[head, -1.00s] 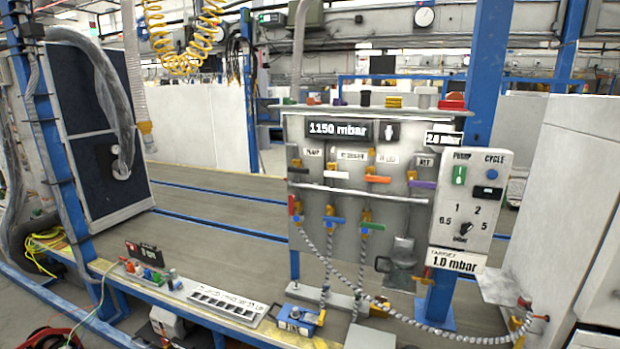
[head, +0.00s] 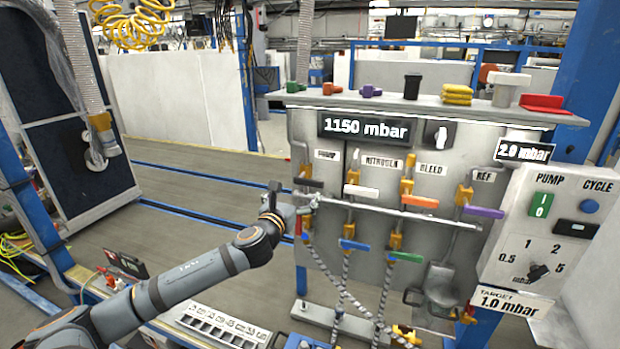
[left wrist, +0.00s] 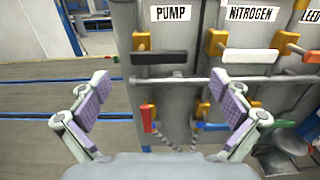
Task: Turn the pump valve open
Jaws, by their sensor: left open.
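The pump valve has a black lever (head: 308,183) below the PUMP label on the grey panel. In the left wrist view the lever (left wrist: 160,57) lies level, running right from a yellow-orange fitting (left wrist: 141,41). My left gripper (head: 287,203) reaches in from the left, in front of the panel's left edge. In the left wrist view its two padded fingers (left wrist: 163,95) are spread wide with nothing between them. The lever shows above and beyond the fingertips, apart from them. My right gripper is in neither current view.
A metal rail (head: 400,211) crosses the panel below the upper levers. A white nitrogen lever (head: 361,191) is to the right. A red lever (left wrist: 148,118) hangs below the rail. The display (head: 366,128) reads 1150 mbar. Free room is left of the panel.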

